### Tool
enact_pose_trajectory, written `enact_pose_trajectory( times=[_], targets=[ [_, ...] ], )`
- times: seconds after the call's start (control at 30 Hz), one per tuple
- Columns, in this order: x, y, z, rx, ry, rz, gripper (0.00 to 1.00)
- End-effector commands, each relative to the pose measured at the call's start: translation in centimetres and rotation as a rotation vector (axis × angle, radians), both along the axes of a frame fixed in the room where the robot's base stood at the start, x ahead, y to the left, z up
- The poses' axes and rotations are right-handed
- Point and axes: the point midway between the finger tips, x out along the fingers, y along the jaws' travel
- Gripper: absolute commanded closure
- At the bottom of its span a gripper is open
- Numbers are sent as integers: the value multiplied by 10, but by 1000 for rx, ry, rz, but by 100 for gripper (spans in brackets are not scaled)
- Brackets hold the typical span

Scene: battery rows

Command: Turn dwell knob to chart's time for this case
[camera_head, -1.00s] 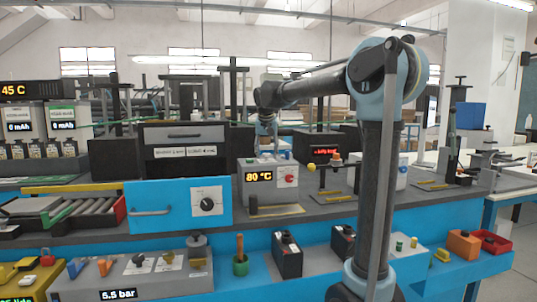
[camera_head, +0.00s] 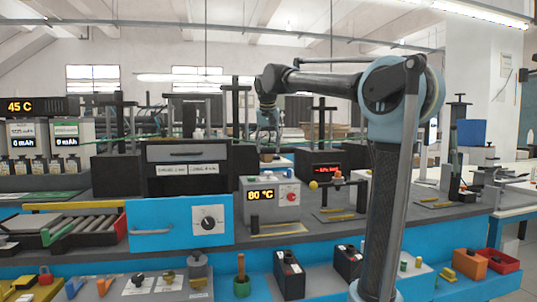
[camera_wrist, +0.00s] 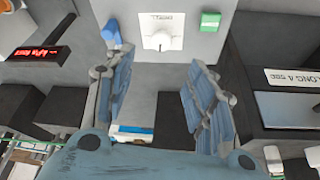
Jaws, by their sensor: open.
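My gripper (camera_head: 268,148) hangs behind the grey box with the 80 °C display (camera_head: 261,195) in the head view. In the wrist view my gripper (camera_wrist: 157,58) is open, with nothing between its two fingers. Beyond the fingertips is a white dial plate with a knob (camera_wrist: 160,40) on a grey face, apart from the fingers; its lettering is too small to read. A dark cabinet carries a chart strip (camera_head: 188,169) with two white labels. One label in the wrist view (camera_wrist: 290,78) seems to begin LONG A 5. A second knob (camera_head: 208,224) sits on the blue drawer panel.
A green block (camera_wrist: 210,21) and a blue part (camera_wrist: 111,34) flank the dial. A red-lettered display (camera_head: 325,169) stands right of the 80 °C box. A roller conveyor (camera_head: 85,228) lies left. Black batteries (camera_head: 289,275) stand on the front shelf.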

Motion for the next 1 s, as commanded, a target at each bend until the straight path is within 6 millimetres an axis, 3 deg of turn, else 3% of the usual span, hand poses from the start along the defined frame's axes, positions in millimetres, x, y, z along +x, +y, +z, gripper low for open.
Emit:
enact_pose_trajectory(
  times=[0.33,0.6,0.67,0.83,1.0],
  targets=[
    [-1,0,3,0,0,-3,50],
    [-21,9,47,-1,0,-103,50],
    [-23,9,49,0,0,-116,50],
    [-18,8,37,0,0,-122,50],
    [-7,7,11,1,0,-122,50]
  ],
)
